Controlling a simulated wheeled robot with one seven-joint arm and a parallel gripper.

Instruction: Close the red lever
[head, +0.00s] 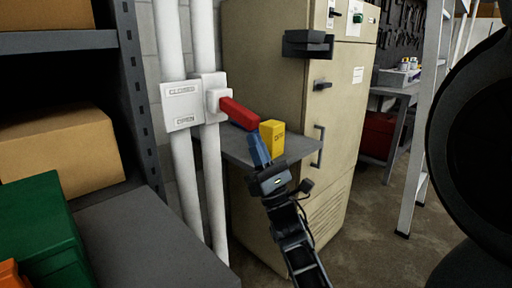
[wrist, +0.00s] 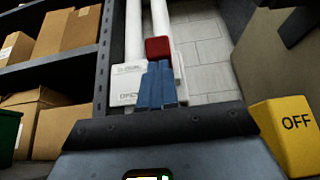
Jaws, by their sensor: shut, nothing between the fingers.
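The red lever (head: 239,113) sticks out from a white valve housing (head: 214,95) on a vertical white pipe, its free end toward the right and slightly down in the head view. A white plate (head: 182,117) beside it reads CLOSED at the top and OPEN at the bottom. My gripper (head: 256,145) has blue fingers pressed together, empty, with their tips just below the lever's free end. In the wrist view the red lever end (wrist: 158,47) shows right beyond the fingertips (wrist: 157,72). I cannot tell whether they touch.
A yellow block (head: 272,138) marked OFF stands on a grey shelf (head: 233,148) close to the right of my fingers. A beige cabinet (head: 267,60) rises behind. Metal shelving with boxes (head: 60,140) is at left. A ladder (head: 425,120) stands at right.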

